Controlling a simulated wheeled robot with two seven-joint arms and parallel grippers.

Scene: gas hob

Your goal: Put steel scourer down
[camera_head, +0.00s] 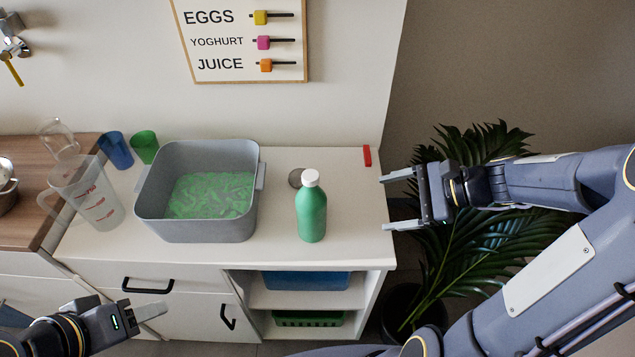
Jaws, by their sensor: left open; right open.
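A small round grey-brown thing, which looks like the steel scourer (295,178), lies on the white counter (345,215). It is partly hidden behind the green bottle (311,212) with a white cap, which stands upright. My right gripper (384,202) is open and empty, just off the counter's right edge, with its fingers pointing left. My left gripper (160,311) is low at the bottom left, in front of the cabinet drawers. It is open, and I see nothing in it.
A grey tub (250,210) with green, foamy liquid stands left of the bottle. Blue (116,150) and green (145,146) cups and a clear measuring jug (88,195) stand further left. A red block (367,156) lies at the back right. A plant (450,255) stands right of the counter.

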